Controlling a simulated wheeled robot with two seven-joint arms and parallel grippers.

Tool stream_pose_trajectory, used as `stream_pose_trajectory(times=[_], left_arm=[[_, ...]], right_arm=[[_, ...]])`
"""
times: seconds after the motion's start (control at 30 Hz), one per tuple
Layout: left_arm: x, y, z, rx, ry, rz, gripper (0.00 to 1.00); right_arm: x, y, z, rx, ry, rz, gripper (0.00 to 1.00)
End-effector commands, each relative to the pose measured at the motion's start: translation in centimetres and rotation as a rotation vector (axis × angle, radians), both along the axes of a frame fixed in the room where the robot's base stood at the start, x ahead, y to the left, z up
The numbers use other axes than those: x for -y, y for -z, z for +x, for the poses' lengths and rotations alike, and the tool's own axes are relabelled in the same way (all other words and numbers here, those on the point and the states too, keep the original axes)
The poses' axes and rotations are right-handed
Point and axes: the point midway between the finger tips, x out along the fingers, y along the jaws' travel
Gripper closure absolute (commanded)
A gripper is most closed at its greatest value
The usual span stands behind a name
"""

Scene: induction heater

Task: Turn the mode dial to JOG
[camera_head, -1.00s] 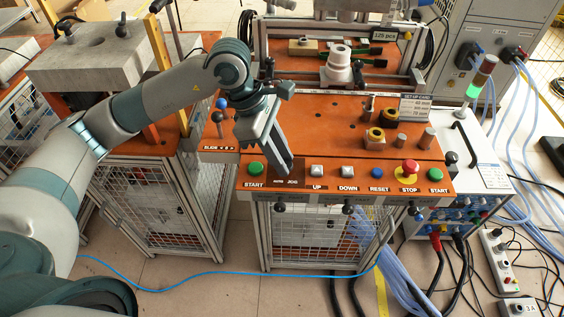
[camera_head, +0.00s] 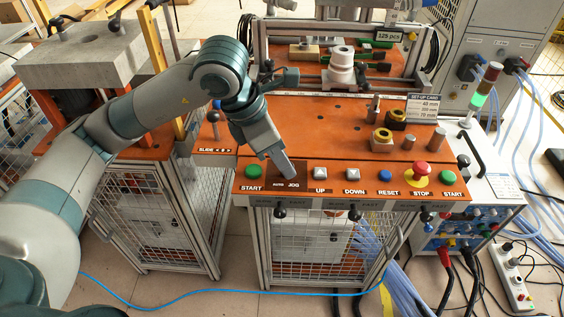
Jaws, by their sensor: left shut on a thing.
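The mode dial sits behind my left gripper's fingers and is hidden, so its pointing direction cannot be read. Its dark label plate (camera_head: 285,187) with the words AUTO and JOG shows just below the fingertips, on the front edge of the orange control panel (camera_head: 336,143). My left gripper (camera_head: 287,174) reaches down from the upper left and is shut on the mode dial, between the left green START button (camera_head: 254,172) and the white UP button (camera_head: 320,173). My right gripper is not in view.
Along the panel's front edge, right of my gripper, are the DOWN button (camera_head: 354,174), blue RESET button (camera_head: 385,175), red STOP button (camera_head: 421,169) and right START button (camera_head: 448,178). Brass and steel parts (camera_head: 382,139) stand behind them.

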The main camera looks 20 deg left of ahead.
Motion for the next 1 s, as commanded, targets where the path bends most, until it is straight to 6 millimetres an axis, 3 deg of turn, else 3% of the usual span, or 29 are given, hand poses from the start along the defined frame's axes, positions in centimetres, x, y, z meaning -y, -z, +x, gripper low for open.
stream_pose_trajectory(times=[0.43, 0.47, 0.5, 0.53, 1.0], left_arm=[[-0.02, -0.08, 0.05, 0.000, -0.014, 0.000, 0.98], [-0.03, -0.08, 0.05, 0.000, -0.014, 0.000, 0.68], [-0.02, -0.08, 0.05, 0.001, -0.014, 0.000, 0.59], [-0.02, -0.07, 0.05, 0.001, -0.013, 0.001, 0.57], [-0.20, -0.68, -0.07, 0.003, -0.014, 0.000, 0.57]], right_arm=[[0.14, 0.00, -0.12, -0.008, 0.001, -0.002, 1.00], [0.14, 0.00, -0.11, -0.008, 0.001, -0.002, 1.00], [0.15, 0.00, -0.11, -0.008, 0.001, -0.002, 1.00], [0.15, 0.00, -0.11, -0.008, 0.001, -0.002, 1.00], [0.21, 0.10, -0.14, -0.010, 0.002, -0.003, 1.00]])
